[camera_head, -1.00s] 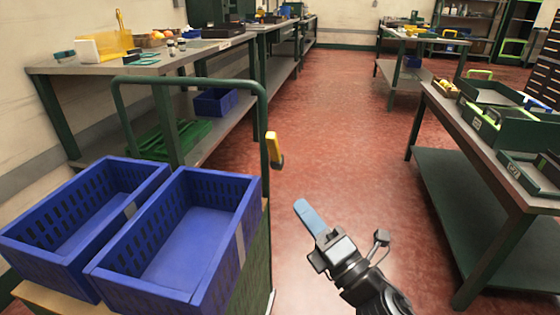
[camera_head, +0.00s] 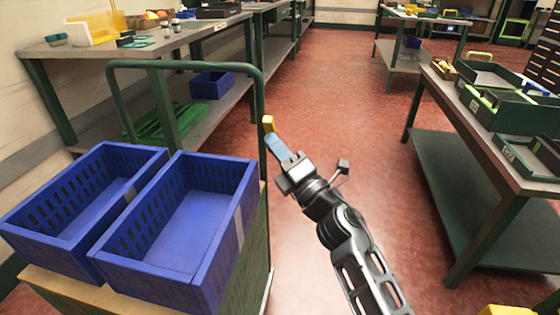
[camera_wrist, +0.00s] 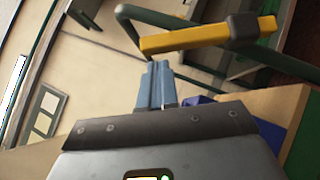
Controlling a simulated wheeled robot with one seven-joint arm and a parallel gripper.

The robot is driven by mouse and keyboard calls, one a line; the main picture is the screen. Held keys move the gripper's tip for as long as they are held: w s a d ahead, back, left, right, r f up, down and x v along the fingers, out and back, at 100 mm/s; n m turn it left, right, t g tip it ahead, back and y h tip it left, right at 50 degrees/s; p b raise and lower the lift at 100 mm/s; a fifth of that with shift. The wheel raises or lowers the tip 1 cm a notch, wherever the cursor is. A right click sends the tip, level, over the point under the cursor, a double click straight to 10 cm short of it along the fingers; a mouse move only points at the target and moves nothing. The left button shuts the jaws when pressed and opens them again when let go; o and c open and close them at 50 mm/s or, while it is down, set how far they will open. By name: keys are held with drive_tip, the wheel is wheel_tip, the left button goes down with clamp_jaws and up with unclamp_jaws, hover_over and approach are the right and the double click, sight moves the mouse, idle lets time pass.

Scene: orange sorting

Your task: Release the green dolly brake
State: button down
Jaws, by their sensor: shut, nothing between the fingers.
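The green dolly has a tube handle (camera_head: 190,65) and stands at the left. Its yellow brake lever (camera_head: 268,121) is on the handle's right upright. The lower part of the lever is hidden behind my fingers in the head view. In the wrist view the lever (camera_wrist: 185,41) runs across above the fingertips, with a dark block (camera_wrist: 245,29) at its right end. My gripper (camera_head: 274,142) has its blue fingers together and empty, pointing at the lever. The fingertips (camera_wrist: 157,68) look just short of it in the wrist view; I cannot tell whether they touch.
Two blue crates (camera_head: 243,212) (camera_head: 20,215) sit on the dolly, left of my arm. A workbench (camera_head: 150,48) stands behind the dolly, and another bench (camera_head: 490,145) with green trays is at the right. Red floor (camera_head: 340,90) lies clear between them.

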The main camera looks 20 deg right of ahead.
drive_tip(key=shift+w+d+r, duration=0.3)
drive_tip(key=shift+w+d, duration=0.05)
drive_tip(key=shift+w, duration=0.1)
drive_tip(key=shift+r, duration=0.1)
